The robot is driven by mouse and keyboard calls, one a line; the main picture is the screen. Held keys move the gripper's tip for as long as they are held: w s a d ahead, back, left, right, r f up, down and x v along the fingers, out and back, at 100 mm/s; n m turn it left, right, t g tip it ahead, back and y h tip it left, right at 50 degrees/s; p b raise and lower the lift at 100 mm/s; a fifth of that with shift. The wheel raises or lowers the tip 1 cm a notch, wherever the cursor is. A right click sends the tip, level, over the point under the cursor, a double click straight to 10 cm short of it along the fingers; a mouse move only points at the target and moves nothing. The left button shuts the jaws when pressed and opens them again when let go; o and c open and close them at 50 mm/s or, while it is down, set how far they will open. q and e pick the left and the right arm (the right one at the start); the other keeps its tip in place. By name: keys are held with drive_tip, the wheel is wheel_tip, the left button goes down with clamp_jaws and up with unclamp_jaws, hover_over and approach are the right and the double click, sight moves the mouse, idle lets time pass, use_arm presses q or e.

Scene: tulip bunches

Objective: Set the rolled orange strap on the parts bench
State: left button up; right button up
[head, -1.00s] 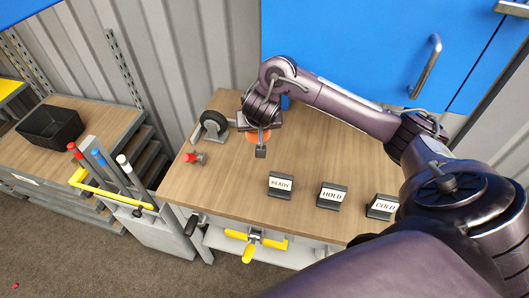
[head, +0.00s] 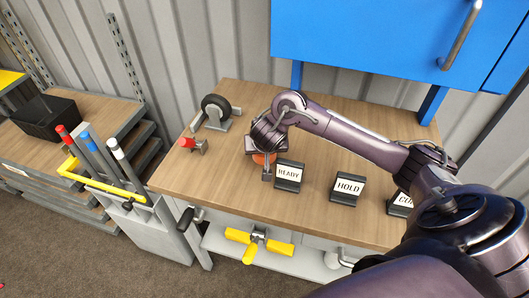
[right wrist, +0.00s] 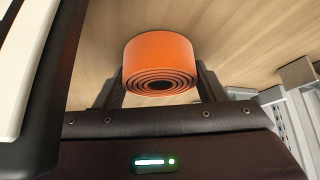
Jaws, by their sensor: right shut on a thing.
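The rolled orange strap (right wrist: 160,62) sits between the fingers of my right gripper in the right wrist view, its spiral end facing the camera. In the head view the strap (head: 262,158) is mostly hidden behind my right gripper (head: 267,163). The gripper is shut on it, low over the parts bench (head: 210,172), just left of the READY sign (head: 289,175). I cannot tell whether the strap touches the wooden top. My left gripper is not in view.
A HOLD sign (head: 347,187) and a partly hidden third sign (head: 401,203) stand farther right. A caster wheel (head: 216,110) and a red-knobbed part (head: 192,145) lie on the left. A blue cabinet (head: 370,45) hangs above the back. The front left bench top is clear.

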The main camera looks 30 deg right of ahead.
drive_tip(key=shift+f, duration=0.1)
drive_tip(key=o, duration=1.1)
drive_tip(key=shift+c, duration=0.2)
drive_tip(key=shift+r, duration=0.25)
drive_tip(key=p+v, duration=1)
drive_tip(key=v, duration=0.1)
drive_tip(key=shift+s+r, duration=0.25)
